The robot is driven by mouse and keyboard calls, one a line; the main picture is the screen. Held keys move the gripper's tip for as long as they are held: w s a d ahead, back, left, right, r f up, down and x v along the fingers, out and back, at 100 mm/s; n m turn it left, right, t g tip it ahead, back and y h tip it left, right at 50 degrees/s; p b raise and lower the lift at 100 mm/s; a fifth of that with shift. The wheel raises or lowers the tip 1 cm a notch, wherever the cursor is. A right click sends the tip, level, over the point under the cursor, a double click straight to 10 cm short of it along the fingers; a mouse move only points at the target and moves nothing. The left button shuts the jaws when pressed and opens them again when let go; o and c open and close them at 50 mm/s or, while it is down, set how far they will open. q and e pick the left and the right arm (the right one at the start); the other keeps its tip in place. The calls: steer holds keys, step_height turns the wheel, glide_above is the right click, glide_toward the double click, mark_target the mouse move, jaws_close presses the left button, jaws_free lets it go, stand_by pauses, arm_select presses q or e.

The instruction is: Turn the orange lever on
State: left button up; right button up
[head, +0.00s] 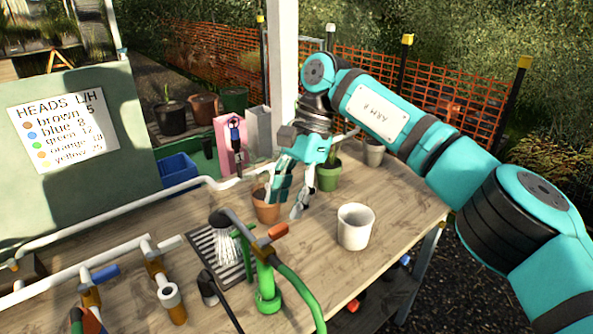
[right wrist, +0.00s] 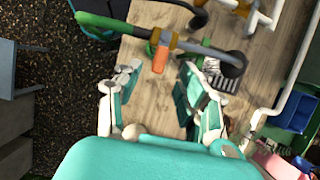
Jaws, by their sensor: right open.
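The orange lever (head: 276,232) sits on a tap on top of a green stand (head: 266,282), with a green hose running off to the right. It also shows in the right wrist view (right wrist: 160,59), just beyond the gap between the fingertips. My right gripper (head: 287,197) is open and empty. It hangs above the table, behind the lever in the head view and apart from it. A dark shower head (head: 221,217) on the same pipe has white streaks like water below it, over a slatted drain (head: 205,246). My left gripper is not in view.
A terracotta pot (head: 265,208) stands close by my right gripper, with a green pot (head: 328,180) and a white pot (head: 355,230) to the right. White pipes with a blue lever (head: 105,272) run along the left. The table's right side (head: 410,205) is mostly clear.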

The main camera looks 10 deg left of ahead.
steer(key=v, duration=0.6)
steer(key=shift+r, duration=0.35)
steer(key=shift+w, duration=0.1)
